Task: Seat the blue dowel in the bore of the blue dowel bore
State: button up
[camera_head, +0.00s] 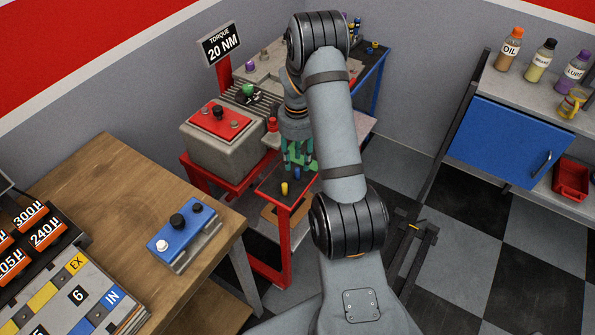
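My gripper (298,165), with teal fingers, points down over a small dark-topped red stand (272,188) in the middle of the view. A small blue peg, which looks like the blue dowel (297,174), shows right at the fingertips. Whether the fingers touch it or are closed on it is too small to tell.
A grey box with a red top (218,122) stands left of the gripper. A blue-topped block (186,232) with knobs sits on the wooden bench (115,185). A cluttered workbench (262,68) is behind. Bottles (508,48) stand on a shelf at right. The checkered floor at right is mostly free.

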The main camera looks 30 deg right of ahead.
aim_at(297, 168)
jog(key=shift+f+p, duration=0.45)
jog(key=shift+f, duration=1.35)
jog(key=shift+c, duration=1)
grip_shut()
